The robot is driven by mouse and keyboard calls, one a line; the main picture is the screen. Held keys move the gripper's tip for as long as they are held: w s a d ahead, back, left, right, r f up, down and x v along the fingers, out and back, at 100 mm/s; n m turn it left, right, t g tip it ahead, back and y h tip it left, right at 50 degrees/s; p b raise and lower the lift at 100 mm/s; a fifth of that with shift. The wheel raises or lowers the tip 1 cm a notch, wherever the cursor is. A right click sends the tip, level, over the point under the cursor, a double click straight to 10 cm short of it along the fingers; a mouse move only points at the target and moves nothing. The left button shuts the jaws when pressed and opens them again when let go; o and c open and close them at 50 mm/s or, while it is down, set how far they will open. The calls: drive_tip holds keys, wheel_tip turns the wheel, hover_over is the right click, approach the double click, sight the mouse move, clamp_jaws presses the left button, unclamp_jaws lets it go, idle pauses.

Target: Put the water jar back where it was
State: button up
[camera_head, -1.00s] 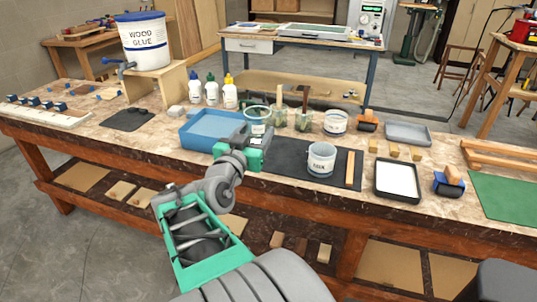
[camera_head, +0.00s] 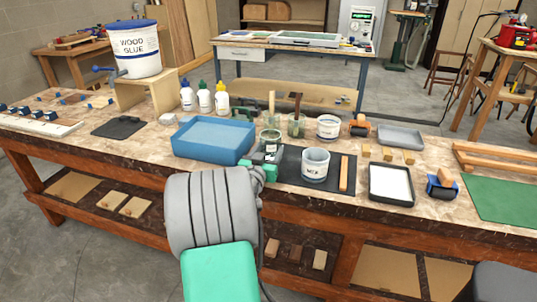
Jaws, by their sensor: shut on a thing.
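My gripper (camera_head: 267,156) is shut on a clear glass jar (camera_head: 270,138), the water jar. It holds the jar upright just right of the blue tray, by the left end of the dark mat (camera_head: 330,194). My gripper hides the jar's lower part, so I cannot tell whether its base touches the surface. Just behind it, a pale brush handle (camera_head: 271,103) stands up. A glass jar (camera_head: 297,127) with a dark-handled brush (camera_head: 296,103) stands behind to the right.
The blue tray (camera_head: 213,153) is close on the left. A labelled tub (camera_head: 328,127) stands behind. Glue bottles (camera_head: 204,99) are at the back left.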

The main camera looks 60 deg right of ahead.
drive_tip(key=shift+f, duration=0.45)
drive_tip(key=o, duration=1.7)
drive_tip(key=shift+r, duration=0.25)
drive_tip(key=s+a+b, duration=0.1)
drive_tip(key=s+a, duration=0.1)
drive_tip(key=a, duration=1)
drive_tip(key=w+a+f+n+t+y, duration=0.1)
drive_tip(key=w+a+f+n+y, duration=0.2)
drive_tip(key=a, duration=0.4)
drive_tip(key=w+a+f+n+t+y, duration=0.1)
drive_tip(key=w+a+f+y, duration=0.25)
drive_tip(key=w+a, duration=0.3)
drive_tip(key=w+a+f+n+y, duration=0.2)
drive_tip(key=w+a+f+y, duration=0.15)
drive_tip(key=a, duration=0.35)
drive_tip(key=s+a+n+g+y, duration=0.1)
drive_tip(key=s+a+n+y, duration=0.2)
drive_tip(key=a, duration=0.9)
drive_tip(key=s+a+n+g+y, duration=0.1)
drive_tip(key=s+a+n+y, duration=0.2)
drive_tip(key=a+n, duration=0.4)
drive_tip(key=a+y, duration=0.1)
drive_tip(key=a, duration=0.4)
drive_tip(key=shift+f+y, duration=0.25)
drive_tip(key=shift+y, duration=0.15)
